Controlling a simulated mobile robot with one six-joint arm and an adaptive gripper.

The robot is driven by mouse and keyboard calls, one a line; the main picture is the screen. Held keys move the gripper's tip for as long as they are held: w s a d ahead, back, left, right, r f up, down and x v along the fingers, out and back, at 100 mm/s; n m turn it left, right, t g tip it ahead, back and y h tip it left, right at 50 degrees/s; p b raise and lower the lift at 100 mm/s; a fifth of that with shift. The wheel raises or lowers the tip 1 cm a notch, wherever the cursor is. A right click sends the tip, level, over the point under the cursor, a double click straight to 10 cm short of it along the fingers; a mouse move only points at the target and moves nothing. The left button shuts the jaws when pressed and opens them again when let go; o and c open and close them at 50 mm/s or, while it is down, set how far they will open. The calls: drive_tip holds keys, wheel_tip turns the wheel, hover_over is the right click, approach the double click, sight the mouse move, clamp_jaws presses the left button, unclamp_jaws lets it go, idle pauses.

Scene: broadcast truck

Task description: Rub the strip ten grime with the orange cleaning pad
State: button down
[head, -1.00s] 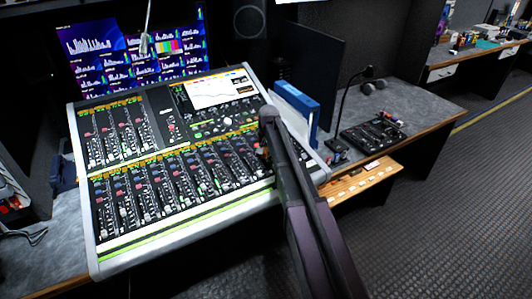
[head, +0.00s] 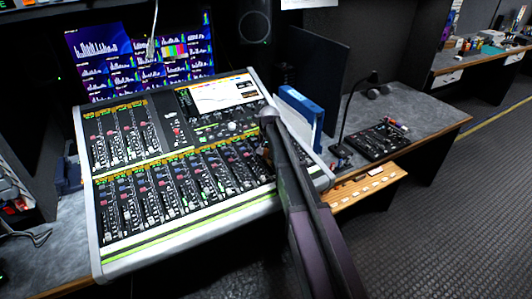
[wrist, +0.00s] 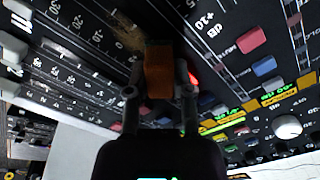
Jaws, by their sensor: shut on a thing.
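My gripper (wrist: 159,88) is shut on the orange cleaning pad (wrist: 158,72), which sits between its two fingertips in the wrist view. The pad is at the mixing console's dark face (head: 165,155); I cannot tell if it touches. A brown smear of grime (wrist: 126,32) shows on the face just beyond the pad, up and to the left, beside printed dB scales. Part of it may be hidden behind the pad. In the head view my arm reaches over the console's right side and hides most of the gripper; the strip numbers are too small to read.
Fader caps (wrist: 253,41) and knobs (wrist: 287,126) stand up around the pad. A blue binder (head: 300,115) stands right of the console. A small control panel (head: 375,141) and a gooseneck microphone (head: 350,110) are on the desk farther right. Screens (head: 140,55) stand behind.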

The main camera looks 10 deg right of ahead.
sight(273, 167)
drive_tip(key=shift+s, duration=0.15)
drive_tip(key=shift+s+d+f+b, duration=0.2)
drive_tip(key=shift+s+d, duration=0.05)
drive_tip(key=shift+s, duration=0.5)
drive_tip(key=shift+s+d+f+b, duration=0.15)
drive_tip(key=shift+s+d, duration=0.1)
drive_tip(key=shift+s, duration=0.5)
drive_tip(key=shift+s, duration=0.15)
drive_tip(key=shift+s+d+f, duration=0.1)
drive_tip(key=shift+s+d, duration=0.2)
drive_tip(key=shift+s, duration=0.4)
drive_tip(key=shift+s+d+f, duration=0.1)
drive_tip(key=shift+s+d, duration=0.15)
drive_tip(key=shift+s, duration=0.4)
drive_tip(key=shift+r, duration=0.15)
drive_tip(key=shift+s+d+r+p, duration=0.1)
drive_tip(key=shift+s+r+p, duration=0.1)
drive_tip(key=shift+r+p, duration=1.25)
drive_tip(key=shift+s+r+p, duration=0.15)
drive_tip(key=shift+r+p, duration=1.25)
drive_tip(key=shift+r, duration=0.05)
